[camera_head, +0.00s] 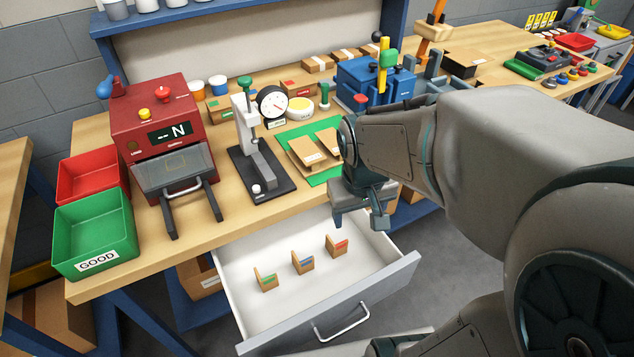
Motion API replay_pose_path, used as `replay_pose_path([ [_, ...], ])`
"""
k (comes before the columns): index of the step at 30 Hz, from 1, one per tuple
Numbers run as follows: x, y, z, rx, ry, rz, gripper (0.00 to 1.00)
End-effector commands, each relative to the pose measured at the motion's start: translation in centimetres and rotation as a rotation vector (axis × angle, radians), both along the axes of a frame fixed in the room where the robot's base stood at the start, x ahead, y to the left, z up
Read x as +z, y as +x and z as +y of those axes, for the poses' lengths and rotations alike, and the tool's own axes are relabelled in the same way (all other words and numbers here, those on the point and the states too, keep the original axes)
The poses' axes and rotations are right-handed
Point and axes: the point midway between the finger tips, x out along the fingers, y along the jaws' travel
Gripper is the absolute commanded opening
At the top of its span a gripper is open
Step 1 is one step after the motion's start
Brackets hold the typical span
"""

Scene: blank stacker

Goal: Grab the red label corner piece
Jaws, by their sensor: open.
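The red label corner piece (336,247) is a small tan angled piece with a red strip. It stands in the open white drawer (251,309), rightmost in a row of three. The blue label corner piece (302,263) is in the middle. The green label corner piece (265,280) is at the left. My gripper (360,218) is open and points down. In the picture it is just above and to the right of the red-label piece, apart from it. Nothing shows between its fingers. How high it is above the drawer is hard to tell.
The drawer's grey front has a handle (343,325). The wooden table (215,243) is above the drawer at the back. On it stand a red press (150,125), a dial gauge stand (250,150) and a green mat (288,139). A green GOOD bin (95,232) is at left.

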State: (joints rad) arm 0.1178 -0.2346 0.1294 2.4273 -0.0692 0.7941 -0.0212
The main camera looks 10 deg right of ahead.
Motion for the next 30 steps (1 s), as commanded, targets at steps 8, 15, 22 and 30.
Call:
replay_pose_path([
  [8,-5.5,5.1,0.3,0.145,0.000,0.117,0.65],
  [15,-9.2,7.4,0.6,0.219,0.044,0.157,0.65],
  [22,-11.4,7.9,0.7,0.238,0.061,0.167,0.65],
  [30,-16.6,7.8,0.7,0.240,0.062,0.168,0.65],
])
